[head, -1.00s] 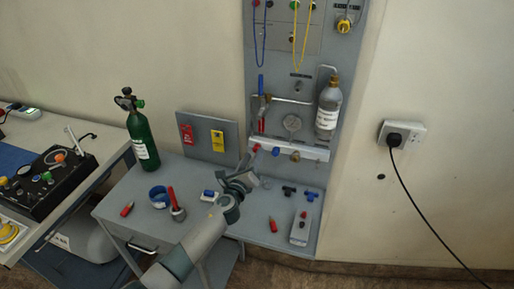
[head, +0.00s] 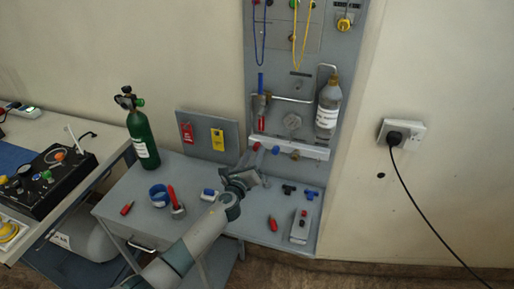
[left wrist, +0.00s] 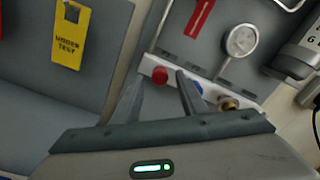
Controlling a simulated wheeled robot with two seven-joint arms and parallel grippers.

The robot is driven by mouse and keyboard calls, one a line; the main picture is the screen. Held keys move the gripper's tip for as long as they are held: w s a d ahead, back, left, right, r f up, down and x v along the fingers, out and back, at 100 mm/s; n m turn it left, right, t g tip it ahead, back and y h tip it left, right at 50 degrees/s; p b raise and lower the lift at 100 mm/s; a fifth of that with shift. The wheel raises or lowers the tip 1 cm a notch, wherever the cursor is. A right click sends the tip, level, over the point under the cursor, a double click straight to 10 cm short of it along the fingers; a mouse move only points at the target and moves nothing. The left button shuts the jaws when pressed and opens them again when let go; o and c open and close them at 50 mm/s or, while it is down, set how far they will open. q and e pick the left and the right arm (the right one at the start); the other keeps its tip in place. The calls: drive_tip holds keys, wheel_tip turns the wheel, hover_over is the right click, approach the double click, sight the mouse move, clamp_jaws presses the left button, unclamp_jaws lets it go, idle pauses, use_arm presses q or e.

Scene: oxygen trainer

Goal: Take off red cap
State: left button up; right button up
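A round red cap (left wrist: 160,75) sits on the front of a pale rail on the wall panel, and it also shows in the head view (head: 257,146). A blue cap (left wrist: 196,89) and a brass fitting (left wrist: 229,103) sit beside it on the same rail (head: 309,148). My left gripper (head: 254,165) is just below and in front of the red cap. In the left wrist view its two fingers are apart and empty, with the red cap showing beyond and between their tips. I cannot tell the remaining distance. My right gripper is not in view.
A grey bench below holds a green cylinder (head: 142,137), a blue ring (head: 159,195), a red-handled tool (head: 172,196) and small parts. A clear bottle (head: 328,105) and a gauge (head: 292,121) are on the panel. Yellow (head: 217,140) and red tags hang behind the bench.

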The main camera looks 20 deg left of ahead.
use_arm(q)
drive_tip(key=shift+w, duration=0.85)
drive_tip(key=shift+b, duration=0.3)
drive_tip(key=shift+c, duration=0.6)
clamp_jaws()
drive_tip(key=n+b, duration=0.1)
drive_tip(key=n, duration=0.1)
drive_tip(key=shift+f+n, duration=0.1)
drive_tip(key=shift+n, duration=0.6)
